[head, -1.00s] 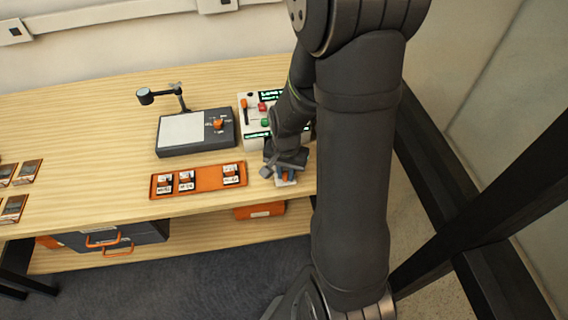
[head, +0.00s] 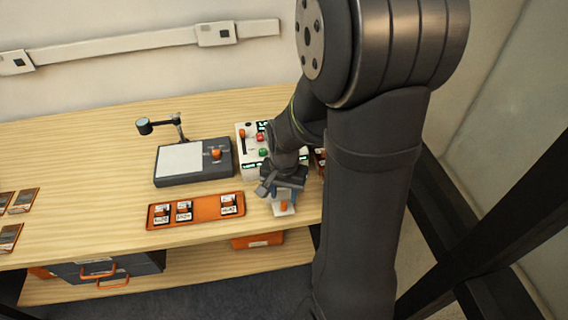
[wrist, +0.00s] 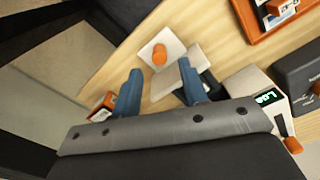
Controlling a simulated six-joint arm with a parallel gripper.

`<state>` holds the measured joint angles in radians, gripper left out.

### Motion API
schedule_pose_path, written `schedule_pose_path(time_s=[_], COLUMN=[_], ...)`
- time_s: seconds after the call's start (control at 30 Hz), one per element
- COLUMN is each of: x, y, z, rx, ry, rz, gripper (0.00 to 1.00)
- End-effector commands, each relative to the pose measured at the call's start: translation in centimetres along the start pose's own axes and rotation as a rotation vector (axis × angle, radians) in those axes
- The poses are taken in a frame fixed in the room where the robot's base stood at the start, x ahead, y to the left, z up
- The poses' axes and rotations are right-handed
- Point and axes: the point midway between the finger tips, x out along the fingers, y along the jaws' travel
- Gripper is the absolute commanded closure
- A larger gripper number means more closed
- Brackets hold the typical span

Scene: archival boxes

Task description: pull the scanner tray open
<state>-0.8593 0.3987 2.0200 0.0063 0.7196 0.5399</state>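The scanner tray (head: 279,212) shows as a white plate with an orange knob (head: 284,206), in front of the white scanner box (head: 243,150), near the table's front edge. In the wrist view the white plate (wrist: 147,48) and orange knob (wrist: 159,54) lie just beyond my fingertips. My gripper (head: 277,192) is close behind the knob. In the wrist view its two blue fingers (wrist: 159,80) are spread apart with nothing held between them. My gripper and arm hide part of the scanner, so I cannot see how the plate joins it.
A grey copy stand (head: 182,162) stands left of the scanner. An orange tray (head: 197,211) with several small cards lies left of my gripper. A grey drawer box (head: 105,268) and an orange box (head: 257,241) are below the tabletop. Table behind the stand is clear.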

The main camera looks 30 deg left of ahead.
Motion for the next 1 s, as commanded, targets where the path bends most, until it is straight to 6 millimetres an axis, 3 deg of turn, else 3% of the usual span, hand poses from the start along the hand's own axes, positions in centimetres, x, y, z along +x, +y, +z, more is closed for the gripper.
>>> schedule_pose_path(time_s=[0.5,0.7,1.0], x=[-10.7,-12.7,-13.1], y=[0.0,0.0,0.0], z=[0.0,0.0,0.0], rx=[0.0,0.0,0.0], ry=[0.004,0.001,0.0], rz=[-0.002,0.0,0.0], gripper=[0.6,0.6,0.6])
